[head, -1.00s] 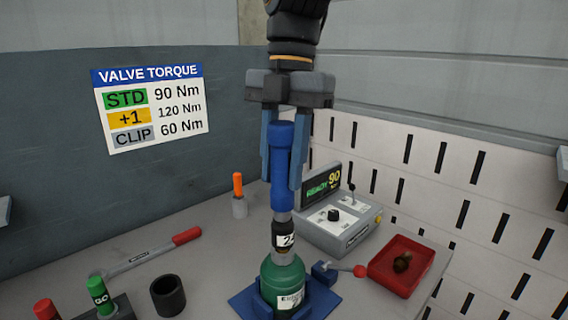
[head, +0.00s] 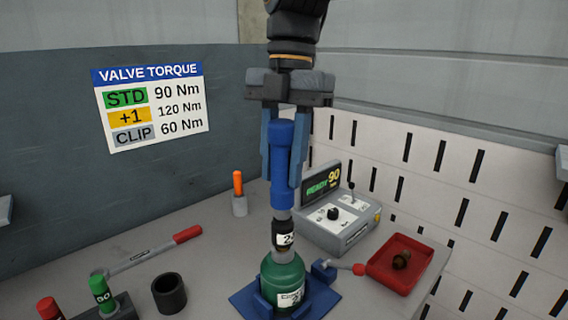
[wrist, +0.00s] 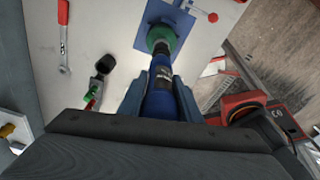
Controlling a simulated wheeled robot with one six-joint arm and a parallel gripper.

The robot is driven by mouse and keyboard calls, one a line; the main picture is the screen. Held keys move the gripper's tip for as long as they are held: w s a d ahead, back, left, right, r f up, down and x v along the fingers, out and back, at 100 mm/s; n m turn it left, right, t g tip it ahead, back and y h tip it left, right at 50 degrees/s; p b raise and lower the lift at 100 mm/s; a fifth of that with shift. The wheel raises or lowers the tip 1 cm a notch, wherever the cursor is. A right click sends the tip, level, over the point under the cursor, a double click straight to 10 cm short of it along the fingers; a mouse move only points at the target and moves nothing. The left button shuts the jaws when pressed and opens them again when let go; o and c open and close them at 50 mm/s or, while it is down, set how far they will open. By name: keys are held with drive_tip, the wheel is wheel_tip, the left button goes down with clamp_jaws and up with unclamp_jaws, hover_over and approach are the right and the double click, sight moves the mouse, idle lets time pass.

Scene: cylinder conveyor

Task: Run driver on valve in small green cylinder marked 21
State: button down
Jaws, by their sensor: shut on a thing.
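My gripper (head: 283,165) is shut on the blue driver (head: 282,185), which it holds upright. The driver's lower end has a dark socket with a white label (head: 285,239), only partly readable as starting with 2. The socket sits over the top of the small green cylinder (head: 283,275), hiding the valve. The cylinder stands in a blue clamp base (head: 247,302); its label is too small to read surely. In the wrist view the driver (wrist: 160,103) points at the green cylinder (wrist: 161,35). The control box (head: 338,225) shows READY and 90.
A red tray (head: 385,279) with a brown fitting stands right of the clamp, whose red-knobbed lever (head: 358,269) is close by. A dark cup (head: 168,294), a green GO button (head: 99,289), a torque wrench (head: 150,253) and an orange marker (head: 238,184) are left. A torque chart (head: 150,107) hangs behind.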

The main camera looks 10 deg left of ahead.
sight(284, 120)
drive_tip(key=shift+f+p, duration=0.5)
drive_tip(key=shift+p, duration=0.45)
idle(1.3)
drive_tip(key=shift+f+p, duration=0.2)
drive_tip(key=shift+p, duration=0.4)
idle(0.6)
drive_tip(key=shift+p, duration=0.5)
idle(0.5)
drive_tip(key=shift+r, duration=0.1)
drive_tip(key=shift+r+p, duration=2.5)
drive_tip(key=shift+r, duration=0.55)
